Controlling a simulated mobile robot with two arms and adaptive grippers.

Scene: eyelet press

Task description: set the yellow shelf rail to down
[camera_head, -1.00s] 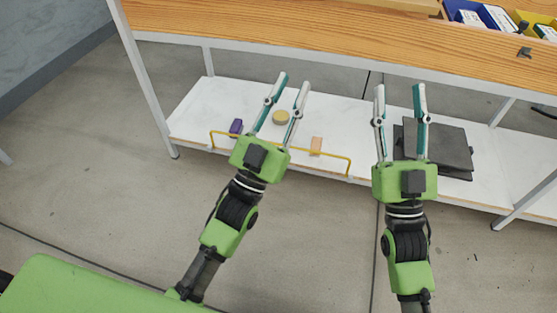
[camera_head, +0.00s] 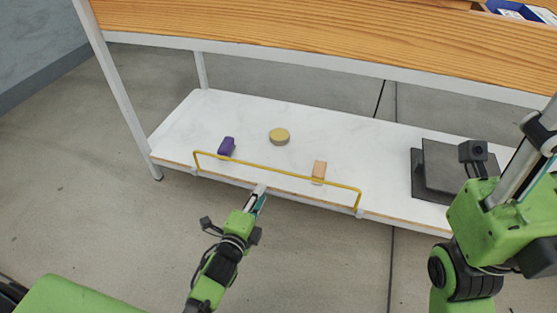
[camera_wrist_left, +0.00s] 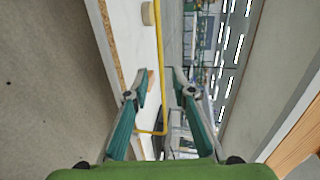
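The yellow shelf rail (camera_head: 280,171) is a thin U-shaped bar standing up along the front edge of the white lower shelf (camera_head: 300,130). My left gripper (camera_head: 262,190) is at the front of the shelf, near the middle of the rail's long bar. In the left wrist view my left gripper (camera_wrist_left: 160,72) is open, and the rail (camera_wrist_left: 161,50) runs between its spread fingers, with no clear contact. My right gripper (camera_head: 543,140) is at the right edge of the head view, partly cut off, away from the rail; its opening cannot be judged.
On the shelf behind the rail are a purple object (camera_head: 227,146), a yellow round tin (camera_head: 279,137) and an orange-tan block (camera_head: 319,171). A dark flat case (camera_head: 450,172) lies to the right. The wooden tabletop (camera_head: 330,38) overhangs the shelf.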

